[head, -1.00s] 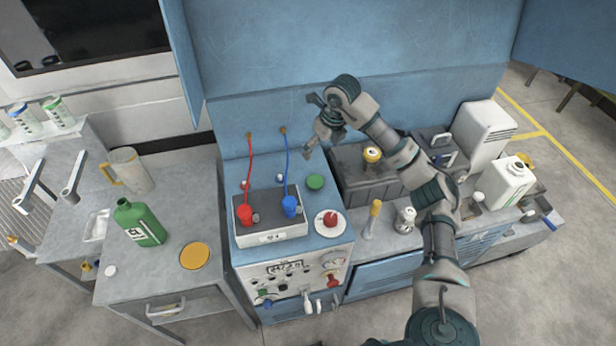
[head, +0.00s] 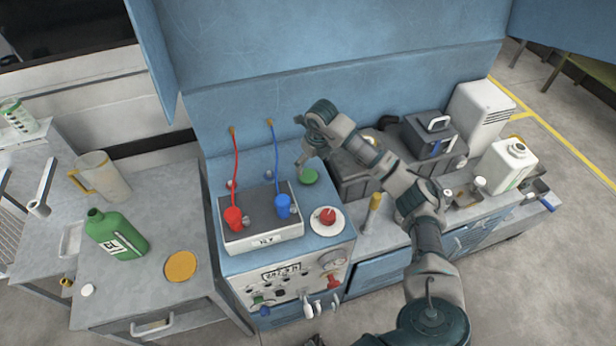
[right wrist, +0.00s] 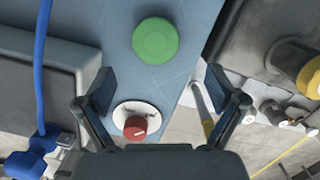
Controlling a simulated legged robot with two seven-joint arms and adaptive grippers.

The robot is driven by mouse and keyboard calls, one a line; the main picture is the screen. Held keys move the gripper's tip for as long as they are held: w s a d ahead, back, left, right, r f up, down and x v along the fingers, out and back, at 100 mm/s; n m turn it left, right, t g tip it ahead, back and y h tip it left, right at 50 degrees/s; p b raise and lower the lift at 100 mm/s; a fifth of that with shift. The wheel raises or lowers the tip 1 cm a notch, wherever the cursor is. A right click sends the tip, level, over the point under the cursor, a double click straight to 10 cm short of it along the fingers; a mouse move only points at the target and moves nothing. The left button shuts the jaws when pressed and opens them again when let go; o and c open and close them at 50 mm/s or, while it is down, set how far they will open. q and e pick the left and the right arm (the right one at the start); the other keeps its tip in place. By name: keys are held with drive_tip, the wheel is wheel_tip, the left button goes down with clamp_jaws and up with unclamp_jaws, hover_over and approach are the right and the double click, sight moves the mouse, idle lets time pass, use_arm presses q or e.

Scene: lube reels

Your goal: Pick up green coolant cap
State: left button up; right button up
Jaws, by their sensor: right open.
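The green coolant cap (head: 309,177) is a round green disc lying on the blue bench top, behind the red knob and right of the battery-like box. In the right wrist view the cap (right wrist: 155,41) shows whole, beyond the fingertips and roughly centred between them. My right gripper (head: 302,160) is just above and beside the cap in the head view, pointing down. In the right wrist view its two fingers (right wrist: 160,82) are spread wide with nothing between them. My left gripper is not in view.
A box (head: 262,238) with red and blue clamps stands left of the cap. A red knob (head: 327,215) on a white disc is in front. A dark case (head: 352,178) is close on the right.

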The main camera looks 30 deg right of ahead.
sight(308, 175)
drive_tip(key=shift+w+f, duration=0.1)
drive_tip(key=shift+f, duration=0.5)
drive_tip(key=shift+w+a+f, duration=0.2)
drive_tip(key=shift+a+f, duration=0.05)
drive_tip(key=shift+f, duration=0.5)
drive_tip(key=f, duration=0.2)
drive_tip(key=w+f, duration=0.1)
drive_tip(key=f, duration=0.1)
drive_tip(key=shift+a, duration=0.15)
drive_tip(key=shift+r, duration=0.1)
drive_tip(key=shift+c, duration=0.5)
drive_tip(key=shift+d, duration=0.2)
drive_tip(key=c, duration=0.8)
drive_tip(key=shift+a, duration=0.15)
drive_tip(key=c, duration=0.5)
